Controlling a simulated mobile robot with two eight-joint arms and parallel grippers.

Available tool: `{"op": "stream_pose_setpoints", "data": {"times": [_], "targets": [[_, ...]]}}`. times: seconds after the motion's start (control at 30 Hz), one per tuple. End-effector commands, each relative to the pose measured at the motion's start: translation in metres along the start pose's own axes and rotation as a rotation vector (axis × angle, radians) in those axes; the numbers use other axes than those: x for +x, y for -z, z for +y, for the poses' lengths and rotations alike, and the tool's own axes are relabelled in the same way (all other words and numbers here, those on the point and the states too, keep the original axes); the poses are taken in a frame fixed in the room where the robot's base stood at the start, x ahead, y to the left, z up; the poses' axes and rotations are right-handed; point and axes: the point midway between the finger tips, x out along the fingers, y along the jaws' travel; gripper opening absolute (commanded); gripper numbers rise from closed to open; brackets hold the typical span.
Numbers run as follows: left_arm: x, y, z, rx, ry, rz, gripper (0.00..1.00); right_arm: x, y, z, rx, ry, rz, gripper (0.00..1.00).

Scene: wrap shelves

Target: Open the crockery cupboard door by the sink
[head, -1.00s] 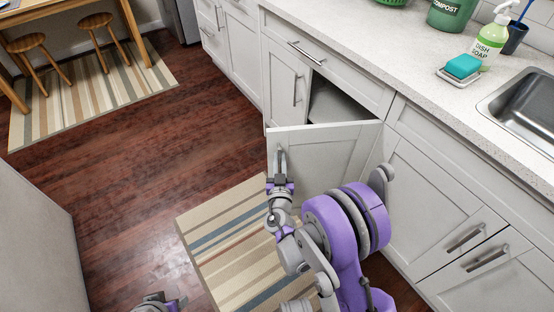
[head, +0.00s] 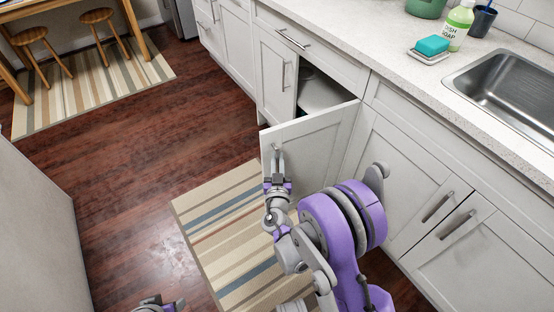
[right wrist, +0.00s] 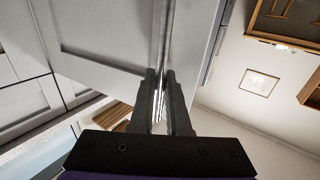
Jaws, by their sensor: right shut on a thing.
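The crockery cupboard door (head: 318,137) by the sink is swung partly open toward me. The dark gap behind it shows pale crockery (head: 320,92) inside. My right gripper (head: 276,172) is at the door's free edge side, shut on its upright metal bar handle. In the right wrist view the handle (right wrist: 168,35) runs between the two fingers (right wrist: 163,95), with the white door panel (right wrist: 105,40) behind. My left gripper (head: 160,305) shows only in part at the bottom edge; its fingers are not clear.
The counter (head: 400,62) carries a sink (head: 505,90), a teal sponge (head: 432,45) and a dish soap bottle (head: 458,25). A closed cupboard door (head: 277,75) stands left of the gap.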

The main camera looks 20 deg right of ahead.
Motion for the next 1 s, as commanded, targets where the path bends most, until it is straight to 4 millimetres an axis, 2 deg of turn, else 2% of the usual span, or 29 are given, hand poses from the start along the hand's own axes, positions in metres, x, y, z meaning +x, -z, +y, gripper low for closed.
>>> {"op": "stream_pose_setpoints", "data": {"times": [0.37, 0.4, 0.57, 0.87, 1.0], "targets": [[0.000, 0.000, 0.000, 0.000, 0.000, 0.000, 0.50, 0.001, 0.001, 0.002, 0.000, -0.005, 0.002, 0.00], [0.000, 0.000, 0.000, 0.000, 0.000, 0.000, 0.50, 0.001, 0.001, 0.002, 0.000, -0.005, 0.002, 0.16], [0.000, 0.000, 0.000, 0.000, 0.000, 0.000, 0.50, 0.001, 0.000, 0.002, 0.000, -0.004, 0.001, 0.45], [0.000, 0.000, 0.000, 0.000, 0.000, 0.000, 0.50, -0.001, 0.000, 0.001, 0.000, -0.002, 0.001, 0.45], [-0.002, 0.000, 0.000, 0.000, 0.000, 0.000, 0.50, -0.012, 0.000, 0.000, 0.000, 0.000, 0.001, 0.45]]}}
